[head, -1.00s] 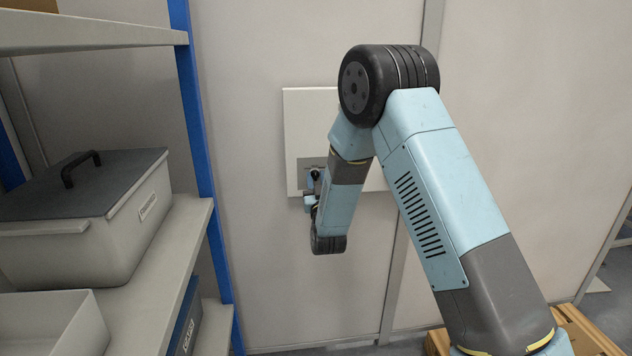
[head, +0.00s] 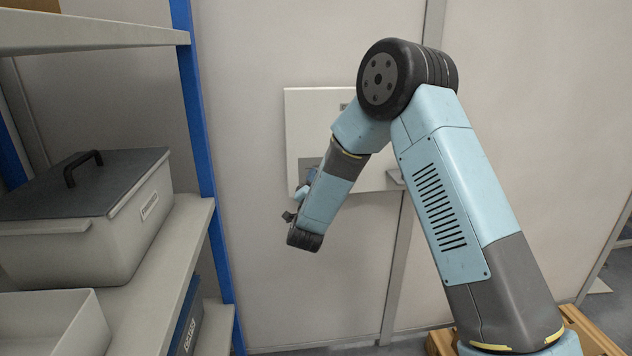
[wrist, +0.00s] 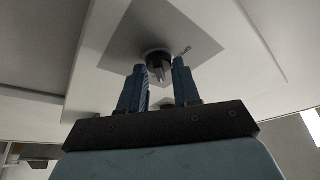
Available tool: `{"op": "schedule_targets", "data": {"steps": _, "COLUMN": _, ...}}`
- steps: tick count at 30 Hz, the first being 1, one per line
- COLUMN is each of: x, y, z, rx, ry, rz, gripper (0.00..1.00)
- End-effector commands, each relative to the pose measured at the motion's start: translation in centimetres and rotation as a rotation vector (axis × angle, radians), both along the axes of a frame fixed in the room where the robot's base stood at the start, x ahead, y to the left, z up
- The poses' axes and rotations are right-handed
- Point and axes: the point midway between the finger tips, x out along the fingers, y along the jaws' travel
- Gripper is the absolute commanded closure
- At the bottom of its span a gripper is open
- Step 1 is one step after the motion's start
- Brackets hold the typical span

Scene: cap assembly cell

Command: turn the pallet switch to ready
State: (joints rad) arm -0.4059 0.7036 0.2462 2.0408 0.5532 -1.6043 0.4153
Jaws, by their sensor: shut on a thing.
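My forearm hides the knob and most of the gripper there.
A shelf (head: 190,235) with a blue upright (head: 200,140) stands to the left, holding a lidded grey bin (head: 140,225) and an open tray (head: 85,325). A small ledge (head: 395,178) shows at the panel's right. Wooden pallet boards (head: 590,330) lie at lower right.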

Motion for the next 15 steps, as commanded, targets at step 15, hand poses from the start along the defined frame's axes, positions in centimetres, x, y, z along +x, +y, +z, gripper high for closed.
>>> {"op": "schedule_targets", "data": {"steps": 15, "x": -0.03, "y": -0.18, "z": -0.37, "rx": 0.057, "ry": 0.022, "rz": -0.003, "gripper": 0.99}}
